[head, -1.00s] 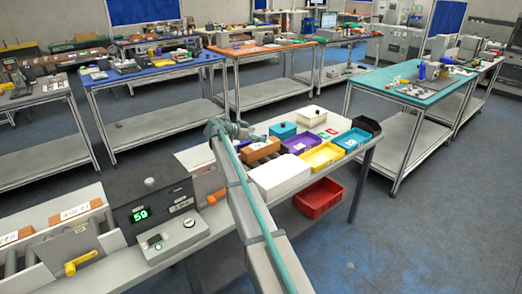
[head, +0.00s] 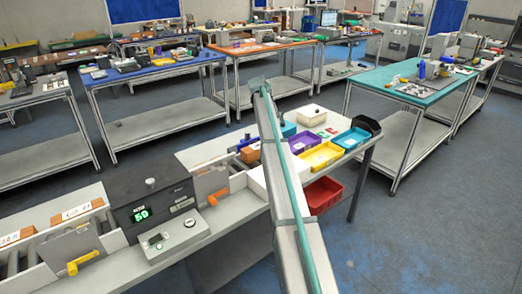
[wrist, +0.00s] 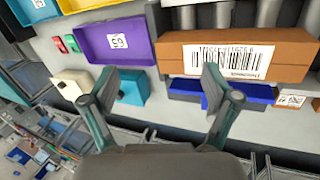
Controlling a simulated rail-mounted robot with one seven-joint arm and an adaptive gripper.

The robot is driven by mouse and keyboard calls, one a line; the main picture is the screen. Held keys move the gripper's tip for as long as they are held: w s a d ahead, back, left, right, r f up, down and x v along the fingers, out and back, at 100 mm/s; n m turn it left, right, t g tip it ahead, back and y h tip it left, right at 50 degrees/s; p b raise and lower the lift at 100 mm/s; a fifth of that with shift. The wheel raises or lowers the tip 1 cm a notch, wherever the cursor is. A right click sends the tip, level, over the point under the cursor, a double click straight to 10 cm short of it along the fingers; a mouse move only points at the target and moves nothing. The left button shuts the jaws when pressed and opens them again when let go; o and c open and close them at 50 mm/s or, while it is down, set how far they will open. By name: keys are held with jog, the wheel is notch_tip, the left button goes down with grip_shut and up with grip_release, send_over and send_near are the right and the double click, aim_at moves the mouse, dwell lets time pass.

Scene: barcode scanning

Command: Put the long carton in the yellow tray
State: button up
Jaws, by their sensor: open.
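The long carton (wrist: 285,52), brown with a white barcode label, lies at the right of the wrist view. In the head view, the carton (head: 250,154) is partly hidden by my arm. The yellow tray (head: 322,156) stands on the bench right of my arm; its edge also shows at the top left of the wrist view (wrist: 85,4). My gripper (wrist: 157,85) is open, with nothing between its fingers. Its right finger overlaps the carton's left part in the picture; I cannot tell the height gap. The gripper's fingers cannot be made out in the head view.
A teal box (wrist: 131,87), a white box (wrist: 75,82) and a blue bin (wrist: 250,95) are near the gripper. A blue tray (head: 350,139) and a black bin (head: 368,125) stand farther right.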

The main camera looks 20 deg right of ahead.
jog(key=n, duration=0.1)
jog(key=n+y, duration=0.1)
jog(key=n, duration=0.1)
jog(key=a+n, duration=0.1)
jog(key=shift+w+r+n, duration=0.25)
jog(key=shift+w+n, duration=0.05)
jog(key=shift+w, duration=0.1)
jog(key=a+n+y, duration=0.1)
jog(key=n, duration=0.2)
jog(key=a+n, duration=0.1)
jog(key=n, duration=0.2)
jog(key=a+n+y, duration=0.1)
jog(key=a+n, duration=0.1)
jog(key=n, duration=0.1)
jog(key=shift+w+y, duration=0.3)
jog(key=shift+w, duration=0.05)
jog(key=n, duration=0.1)
jog(key=a+n, duration=0.1)
jog(key=n, duration=0.1)
jog(key=shift+s+n+y, duration=0.1)
jog(key=shift+n+y, duration=0.2)
jog(key=shift+s+f+n, duration=0.1)
jog(key=shift+n, duration=1.1)
jog(key=shift+f+p, duration=1.9)
jog(key=shift+f, duration=3.45)
grip_shut()
jog(key=shift+r, duration=0.15)
